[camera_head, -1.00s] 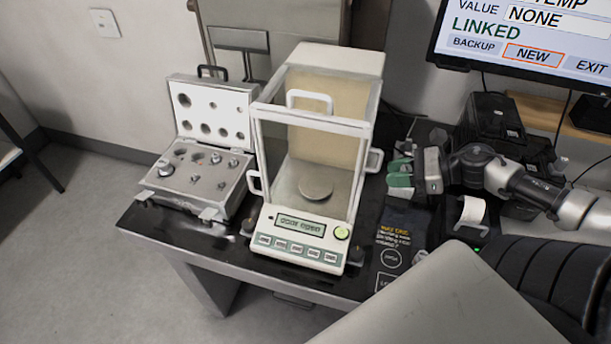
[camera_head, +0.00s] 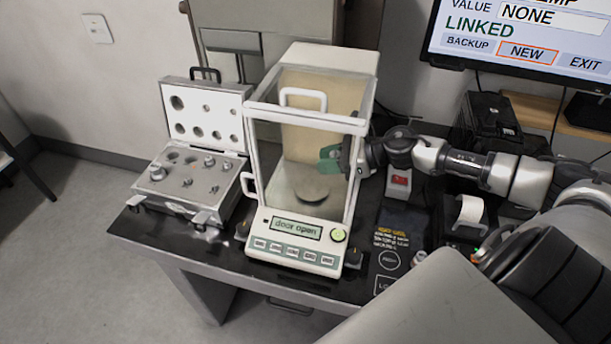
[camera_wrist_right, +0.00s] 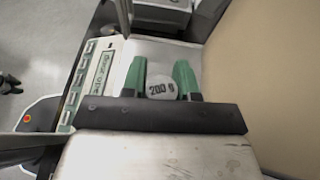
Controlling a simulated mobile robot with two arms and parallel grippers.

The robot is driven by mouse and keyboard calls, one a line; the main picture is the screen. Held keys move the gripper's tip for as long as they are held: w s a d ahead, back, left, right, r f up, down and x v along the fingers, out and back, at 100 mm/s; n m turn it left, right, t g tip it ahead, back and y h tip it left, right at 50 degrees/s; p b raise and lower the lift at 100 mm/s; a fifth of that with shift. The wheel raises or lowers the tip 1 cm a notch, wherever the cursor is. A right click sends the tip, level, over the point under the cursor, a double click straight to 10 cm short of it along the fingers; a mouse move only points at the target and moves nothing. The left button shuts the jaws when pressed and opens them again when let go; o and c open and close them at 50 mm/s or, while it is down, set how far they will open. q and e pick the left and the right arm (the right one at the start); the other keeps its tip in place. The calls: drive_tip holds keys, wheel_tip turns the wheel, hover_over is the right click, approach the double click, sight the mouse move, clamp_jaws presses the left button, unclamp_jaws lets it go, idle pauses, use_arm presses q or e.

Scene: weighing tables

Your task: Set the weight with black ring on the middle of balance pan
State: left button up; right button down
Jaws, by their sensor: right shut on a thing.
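The balance (camera_head: 352,222) stands on the table, and its display reads "door open". Its round balance pan (camera_head: 312,193) lies bare inside the glass chamber. My right gripper (camera_head: 326,158) reaches in through the right side, with its green fingers above the pan's right part. In the right wrist view the fingers are shut on a weight (camera_wrist_right: 161,88) whose top reads "200 g". No black ring on it can be made out, and the weight is hidden in the head view. My left gripper is not in view.
An open weight case (camera_head: 222,207) with several weights stands left of the balance. A red-and-white box (camera_head: 398,184) and a small printer (camera_head: 470,212) are to the right. The balance's frame and glass closely surround my right gripper. A monitor (camera_head: 520,45) is at the back right.

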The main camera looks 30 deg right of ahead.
drive_tip(key=p+x, duration=0.2)
drive_tip(key=x, duration=0.3)
drive_tip(key=shift+w+a+f, duration=0.1)
drive_tip(key=shift+w, duration=0.15)
wheel_tip(320, 180, down, 4)
drive_tip(key=shift+r+p, duration=0.15)
drive_tip(key=shift+p, duration=0.25)
drive_tip(key=shift+w+f+p, duration=0.1)
drive_tip(key=shift+f+p, duration=0.1)
drive_tip(key=shift+p, duration=0.15)
drive_tip(key=shift+f, duration=0.25)
drive_tip(key=shift+f, duration=0.1)
